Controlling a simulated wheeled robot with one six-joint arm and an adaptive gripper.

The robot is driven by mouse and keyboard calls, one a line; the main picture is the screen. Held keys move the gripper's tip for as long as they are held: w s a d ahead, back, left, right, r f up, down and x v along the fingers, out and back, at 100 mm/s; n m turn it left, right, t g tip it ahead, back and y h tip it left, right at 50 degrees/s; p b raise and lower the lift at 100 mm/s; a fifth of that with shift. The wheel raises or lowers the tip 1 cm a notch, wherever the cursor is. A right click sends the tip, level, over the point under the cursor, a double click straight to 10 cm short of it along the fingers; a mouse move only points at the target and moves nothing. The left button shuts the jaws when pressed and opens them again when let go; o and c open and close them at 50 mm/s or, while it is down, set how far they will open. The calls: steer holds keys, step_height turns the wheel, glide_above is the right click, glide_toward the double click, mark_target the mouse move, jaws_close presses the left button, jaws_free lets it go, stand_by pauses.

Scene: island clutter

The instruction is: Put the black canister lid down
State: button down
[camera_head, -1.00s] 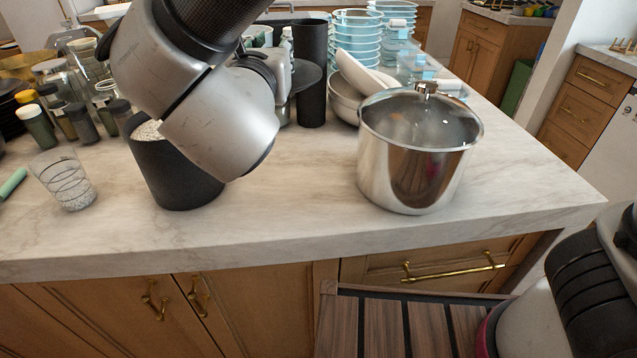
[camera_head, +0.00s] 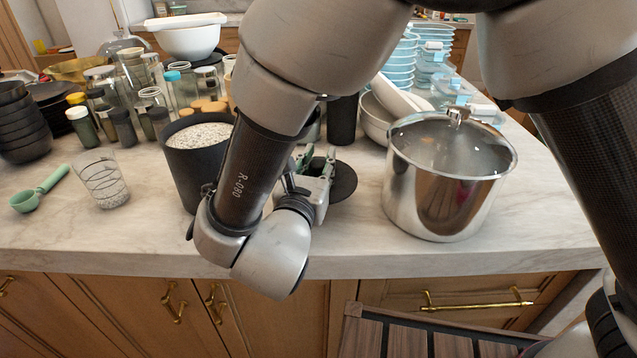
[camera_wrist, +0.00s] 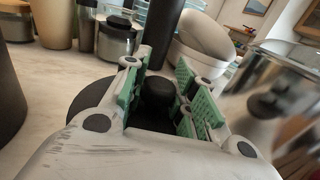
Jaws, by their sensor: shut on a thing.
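The black canister lid (camera_head: 343,184) is a flat dark disc, low at the countertop between the black canister and the steel pot. In the wrist view the lid (camera_wrist: 88,101) lies flat, with its round black knob between the green finger pads. My gripper (camera_head: 318,160) is shut on the lid by this knob; it also shows in the wrist view (camera_wrist: 160,82). I cannot tell whether the lid touches the counter. The black canister (camera_head: 188,172) stands open to the left, full of white grains and partly hidden by my arm.
A steel pot with a glass lid (camera_head: 440,195) stands close on the right. A tall black cylinder (camera_head: 343,120) and a bowl (camera_head: 377,117) stand behind. Jars (camera_head: 135,85), a glass tumbler (camera_head: 103,182) and a green scoop (camera_head: 40,190) are left. The front counter strip is clear.

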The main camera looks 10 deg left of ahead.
step_height(320, 180, down, 4)
steer(key=shift+f, duration=0.1)
steer(key=shift+f, duration=0.35)
steer(key=shift+s+d+f, duration=0.15)
steer(key=shift+d+f, duration=0.05)
steer(key=shift+f, duration=0.15)
steer(key=c, duration=1.1)
jaws_free()
steer(key=shift+c, duration=0.2)
steer(key=shift+r, duration=0.15)
steer(key=s, duration=0.8)
steer(key=s+r, duration=0.1)
steer(key=s, duration=0.2)
steer(key=shift+s+a, duration=0.35)
steer(key=shift+s, duration=0.05)
